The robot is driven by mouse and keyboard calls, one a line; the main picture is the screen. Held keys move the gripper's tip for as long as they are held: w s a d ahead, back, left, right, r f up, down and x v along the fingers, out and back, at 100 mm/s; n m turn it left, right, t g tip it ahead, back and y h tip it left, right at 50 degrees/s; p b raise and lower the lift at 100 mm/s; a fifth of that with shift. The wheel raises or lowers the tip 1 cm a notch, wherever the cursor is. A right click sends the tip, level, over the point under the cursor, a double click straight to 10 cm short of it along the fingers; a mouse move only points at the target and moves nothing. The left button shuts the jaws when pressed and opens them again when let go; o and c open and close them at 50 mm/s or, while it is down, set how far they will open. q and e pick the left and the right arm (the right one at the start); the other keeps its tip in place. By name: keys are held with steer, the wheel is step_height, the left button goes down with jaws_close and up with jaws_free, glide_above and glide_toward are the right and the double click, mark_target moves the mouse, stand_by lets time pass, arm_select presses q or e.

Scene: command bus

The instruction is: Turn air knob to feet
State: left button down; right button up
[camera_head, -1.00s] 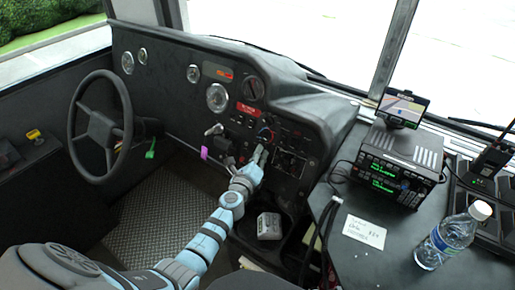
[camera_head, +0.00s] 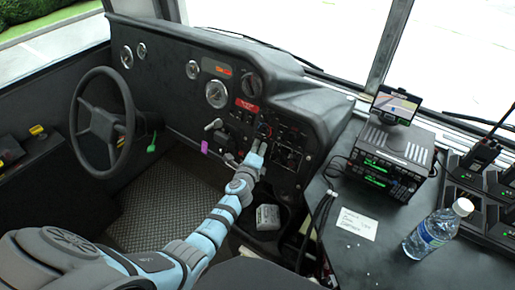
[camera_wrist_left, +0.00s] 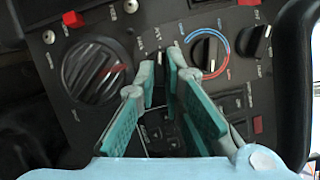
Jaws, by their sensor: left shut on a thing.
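The dashboard panel (camera_head: 284,133) carries several knobs. My left gripper (camera_head: 259,148) reaches up to it, just below a knob with a red and blue ring (camera_head: 264,131). In the left wrist view, the fingers (camera_wrist_left: 159,75) of my left gripper are shut on a small dark knob (camera_wrist_left: 159,70), mostly hidden between the fingertips. The ringed knob (camera_wrist_left: 207,54) is just right of the fingers, with another black knob (camera_wrist_left: 259,41) farther right. A large ribbed knob (camera_wrist_left: 94,70) is to their left. The labels are too small to read, so I cannot tell which is the air knob. My right gripper is not in view.
The steering wheel (camera_head: 102,122) is to the left, with a green tag (camera_head: 151,146) and a purple tag (camera_head: 204,147) between it and my arm. A radio (camera_head: 390,160) and a water bottle (camera_head: 432,235) stand on the right console. A grey box (camera_head: 267,217) lies below the panel.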

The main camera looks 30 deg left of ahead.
arm_select(q)
steer(key=shift+w+r, duration=0.1)
steer(key=shift+r, duration=0.15)
steer(key=c, duration=1.7)
jaws_free()
steer(key=shift+f, duration=0.2)
steer(key=v, duration=1.2)
steer(key=shift+a, duration=0.1)
